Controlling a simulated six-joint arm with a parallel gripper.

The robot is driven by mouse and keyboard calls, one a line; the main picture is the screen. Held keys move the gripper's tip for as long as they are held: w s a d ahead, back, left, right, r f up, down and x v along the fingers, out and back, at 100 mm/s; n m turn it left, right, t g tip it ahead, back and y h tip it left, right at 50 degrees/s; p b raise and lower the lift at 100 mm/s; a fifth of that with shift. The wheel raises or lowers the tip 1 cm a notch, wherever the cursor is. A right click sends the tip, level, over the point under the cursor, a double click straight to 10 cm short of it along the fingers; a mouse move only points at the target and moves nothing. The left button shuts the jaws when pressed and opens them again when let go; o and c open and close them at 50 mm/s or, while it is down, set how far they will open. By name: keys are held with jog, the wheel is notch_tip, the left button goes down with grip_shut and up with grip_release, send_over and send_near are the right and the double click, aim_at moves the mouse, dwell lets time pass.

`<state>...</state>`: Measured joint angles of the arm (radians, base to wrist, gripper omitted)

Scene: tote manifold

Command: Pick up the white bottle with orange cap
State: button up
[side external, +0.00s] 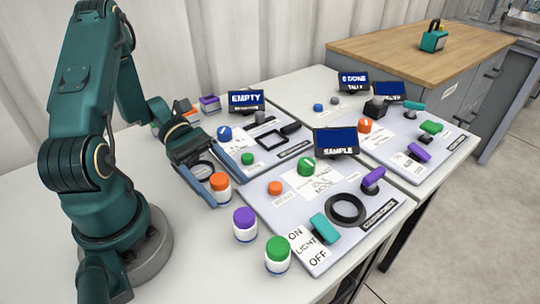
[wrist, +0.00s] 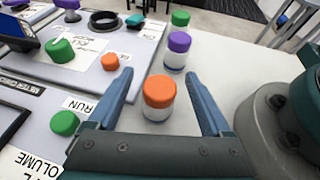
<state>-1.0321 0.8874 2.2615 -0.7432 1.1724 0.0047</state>
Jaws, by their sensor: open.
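The white bottle with orange cap (wrist: 158,98) stands upright on the white table, between the two open fingers of my gripper (wrist: 160,88) in the wrist view. Clear space shows between the bottle and each finger. In the side external view the same bottle (side external: 220,187) stands by the fingertips of my gripper (side external: 228,182), at the left edge of the control panel. One finger partly hides its lower body in that view. My gripper is open and holds nothing.
A purple-capped bottle (side external: 245,224) and a green-capped bottle (side external: 277,254) stand nearby in a row. The panel (side external: 292,225) beside them carries knobs, a black ring (side external: 346,209) and a teal switch (side external: 325,229). Bare table lies on the bottles' other side.

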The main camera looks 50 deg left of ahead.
jog(key=shift+x, duration=1.2)
grip_shut()
jog(key=shift+r, duration=0.15)
